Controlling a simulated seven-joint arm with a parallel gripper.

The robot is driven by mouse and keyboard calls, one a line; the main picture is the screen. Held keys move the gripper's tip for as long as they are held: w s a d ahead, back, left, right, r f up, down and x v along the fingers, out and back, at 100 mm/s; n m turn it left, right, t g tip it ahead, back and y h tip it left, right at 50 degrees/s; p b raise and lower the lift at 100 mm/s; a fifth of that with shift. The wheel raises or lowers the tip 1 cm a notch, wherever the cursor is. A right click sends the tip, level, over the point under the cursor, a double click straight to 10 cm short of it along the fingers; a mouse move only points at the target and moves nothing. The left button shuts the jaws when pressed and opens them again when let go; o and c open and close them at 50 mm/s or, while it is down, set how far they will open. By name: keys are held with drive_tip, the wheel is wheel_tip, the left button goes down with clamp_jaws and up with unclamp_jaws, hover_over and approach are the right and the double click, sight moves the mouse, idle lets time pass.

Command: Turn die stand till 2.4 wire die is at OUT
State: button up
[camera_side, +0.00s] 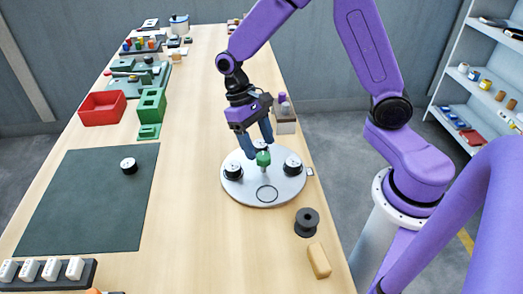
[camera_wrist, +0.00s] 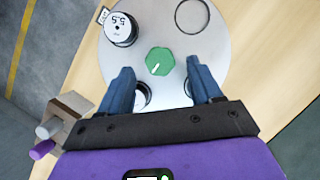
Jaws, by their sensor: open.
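The die stand (camera_side: 248,197) is a round pale grey plate with a green knob (camera_side: 263,158) at its centre; the plate also shows in the wrist view (camera_wrist: 235,50). One place holds only an empty ring (camera_side: 267,193). My gripper (camera_wrist: 160,70) is open, fingers either side of the knob, apparently not touching it.
A loose die (camera_side: 128,166) lies on the dark green mat (camera_side: 80,205). A black spool (camera_side: 307,222) and a tan block (camera_side: 319,260) stand near the right table edge. A brown holder (camera_side: 285,122) stands behind the plate.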

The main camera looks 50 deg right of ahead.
sight(263, 156)
drive_tip(key=shift+x, duration=1.55)
clamp_jaws()
